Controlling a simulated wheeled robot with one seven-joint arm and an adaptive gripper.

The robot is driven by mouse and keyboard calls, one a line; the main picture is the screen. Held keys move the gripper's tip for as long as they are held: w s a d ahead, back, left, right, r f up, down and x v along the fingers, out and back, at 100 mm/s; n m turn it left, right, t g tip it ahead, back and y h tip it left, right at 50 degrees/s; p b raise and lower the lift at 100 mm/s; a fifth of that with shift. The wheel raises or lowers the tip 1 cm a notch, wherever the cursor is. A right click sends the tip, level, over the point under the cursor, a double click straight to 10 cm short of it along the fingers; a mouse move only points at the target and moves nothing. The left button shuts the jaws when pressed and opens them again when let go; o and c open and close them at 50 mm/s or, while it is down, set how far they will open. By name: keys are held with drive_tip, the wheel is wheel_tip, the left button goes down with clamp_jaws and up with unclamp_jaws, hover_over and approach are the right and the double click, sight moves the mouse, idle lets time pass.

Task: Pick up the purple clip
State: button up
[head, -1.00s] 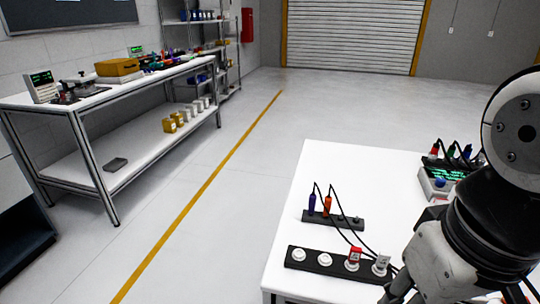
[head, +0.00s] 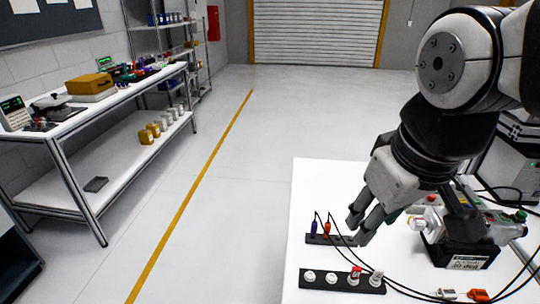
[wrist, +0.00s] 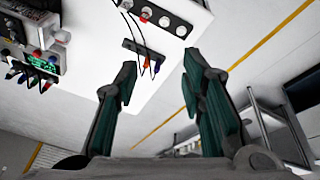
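The purple clip (head: 314,227) stands upright at the left end of a small dark strip (head: 345,240) on the white table, with a black lead from its top. An orange clip (head: 326,230) stands close to its right. My gripper (head: 357,230) is open and empty, its fingers pointing down to the left, to the right of both clips in the head view.
A second dark strip (head: 318,281) with several round knobs lies in front. Black leads cross the table to the right, where a dark labelled box (head: 466,257) stands. The white table (head: 310,190) is bare behind the clips. A workbench (head: 75,124) stands far left.

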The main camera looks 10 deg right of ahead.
drive_tip(key=w+f+n+g, duration=0.2)
drive_tip(key=w+n, duration=0.5)
drive_tip(key=w, duration=0.5)
drive_tip(key=n+g+p, duration=0.1)
drive_tip(key=n+g, duration=0.1)
drive_tip(key=n, duration=0.3)
hover_over(315, 223)
wheel_tip(315, 223, down, 8)
drive_tip(key=shift+n+y, duration=0.3)
wheel_tip(315, 223, down, 8)
drive_tip(key=shift+w+a+f, duration=0.1)
drive_tip(key=shift+w+f, duration=0.05)
drive_tip(key=shift+f, duration=0.05)
drive_tip(key=shift+f+p, duration=0.3)
drive_tip(key=shift+f, duration=2.3)
drive_tip(key=shift+c, duration=0.6)
clamp_jaws()
